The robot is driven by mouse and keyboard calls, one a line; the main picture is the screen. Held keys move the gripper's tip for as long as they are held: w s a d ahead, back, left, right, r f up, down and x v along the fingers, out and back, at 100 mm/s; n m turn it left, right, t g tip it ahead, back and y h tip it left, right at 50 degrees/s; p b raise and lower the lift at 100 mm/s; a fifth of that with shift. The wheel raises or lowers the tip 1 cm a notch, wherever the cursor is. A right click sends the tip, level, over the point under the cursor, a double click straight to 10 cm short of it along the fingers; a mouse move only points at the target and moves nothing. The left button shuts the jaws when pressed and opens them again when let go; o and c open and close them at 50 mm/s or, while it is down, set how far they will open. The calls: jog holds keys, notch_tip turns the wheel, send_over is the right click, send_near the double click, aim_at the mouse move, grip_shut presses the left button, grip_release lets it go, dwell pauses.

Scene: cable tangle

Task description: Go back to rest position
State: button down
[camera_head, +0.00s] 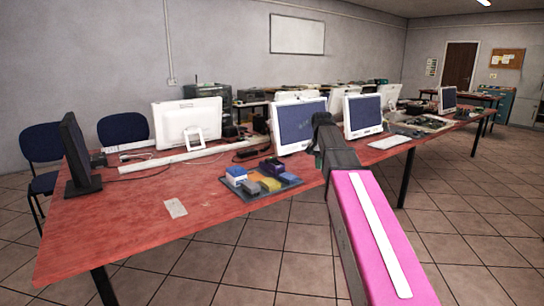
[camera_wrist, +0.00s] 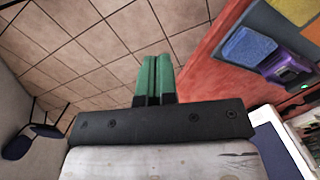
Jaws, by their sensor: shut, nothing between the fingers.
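My gripper (camera_wrist: 155,76) shows in the wrist view with its two green fingers side by side, shut and empty. Below the fingertips there is tiled floor. The red table's (camera_wrist: 208,82) edge lies to the right of the fingers in that view, apart from them. In the head view my pink arm reaches forward from the lower right, past the front edge of the red table (camera_head: 130,215). The fingers cannot be made out in the head view, as the arm hides them.
A dark tray (camera_head: 292,181) with blue, yellow, grey and purple blocks (camera_head: 270,185) sits near the table's front edge, left of my arm. Monitors (camera_head: 300,125) and a keyboard (camera_head: 389,142) stand behind. Blue chairs (camera_head: 42,145) are at the left. The tiled floor (camera_head: 470,220) at right is clear.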

jog(key=s+f+n, duration=0.1)
jog(key=s+f, duration=0.6)
jog(key=f, duration=0.4)
jog(key=s+f+n, duration=0.2)
jog(key=s+f, duration=0.5)
jog(key=f, duration=0.4)
jog(key=s+f+n, duration=0.1)
jog(key=s+f, duration=0.6)
jog(key=f, duration=0.4)
jog(key=shift+s+f+n, duration=0.25)
jog(key=shift+f+n, duration=0.1)
jog(key=shift+n, duration=0.05)
jog(key=shift+w+d, duration=0.1)
